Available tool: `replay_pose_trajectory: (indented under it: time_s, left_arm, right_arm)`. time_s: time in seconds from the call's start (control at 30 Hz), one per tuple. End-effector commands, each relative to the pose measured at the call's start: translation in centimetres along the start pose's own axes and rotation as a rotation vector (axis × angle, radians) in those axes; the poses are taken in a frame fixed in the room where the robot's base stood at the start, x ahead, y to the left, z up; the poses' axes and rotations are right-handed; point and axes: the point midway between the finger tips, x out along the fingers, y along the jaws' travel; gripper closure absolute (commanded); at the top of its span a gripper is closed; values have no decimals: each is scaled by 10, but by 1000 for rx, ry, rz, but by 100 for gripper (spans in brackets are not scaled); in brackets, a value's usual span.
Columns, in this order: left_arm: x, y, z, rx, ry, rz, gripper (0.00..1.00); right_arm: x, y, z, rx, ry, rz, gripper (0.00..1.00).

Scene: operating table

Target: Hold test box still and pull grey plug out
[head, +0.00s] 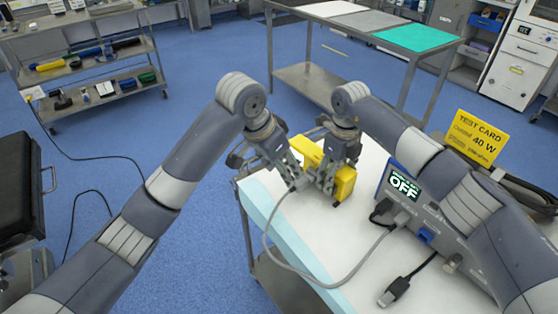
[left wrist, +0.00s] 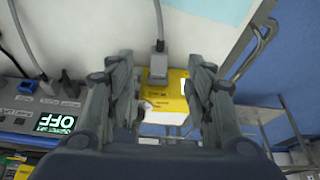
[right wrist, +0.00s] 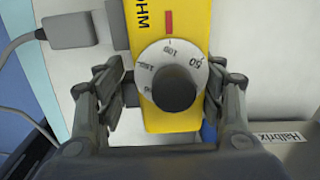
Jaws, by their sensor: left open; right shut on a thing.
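The yellow test box (head: 345,184) stands at the far left part of the white table top. It has a round dial with a black knob, seen in the right wrist view (right wrist: 175,88). My right gripper (right wrist: 165,95) is shut on the box, one finger on each side. The grey plug (left wrist: 160,63) sits at the box's side with its grey cable leading away; it also shows in the right wrist view (right wrist: 82,28). My left gripper (left wrist: 165,98) is open, its fingers spread to either side of the plug and box, apart from the plug.
A unit with an OFF display (head: 403,185) stands on the white table (head: 310,225), right of the box. A yellow test card (head: 475,138) stands behind it. A loose black connector (head: 396,290) lies near the front. The grey cable (head: 325,286) loops across the table.

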Motion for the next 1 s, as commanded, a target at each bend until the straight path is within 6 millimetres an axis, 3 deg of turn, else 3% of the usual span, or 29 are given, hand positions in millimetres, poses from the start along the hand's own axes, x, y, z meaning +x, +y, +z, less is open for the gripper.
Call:
replay_pose_trajectory:
  time_s: [0.3,0.5,0.93,1.0]
  left_arm:
    - [62,1,1,-2,-4,4,52]
    - [87,0,0,-1,-2,2,52]
    - [96,0,0,0,0,1,52]
    - [96,0,0,0,0,1,68]
  right_arm:
    - [1,0,0,-1,2,1,72]
    - [1,0,0,-1,2,1,72]
    - [1,0,0,-1,2,1,72]
    - [1,0,0,-1,2,1,72]
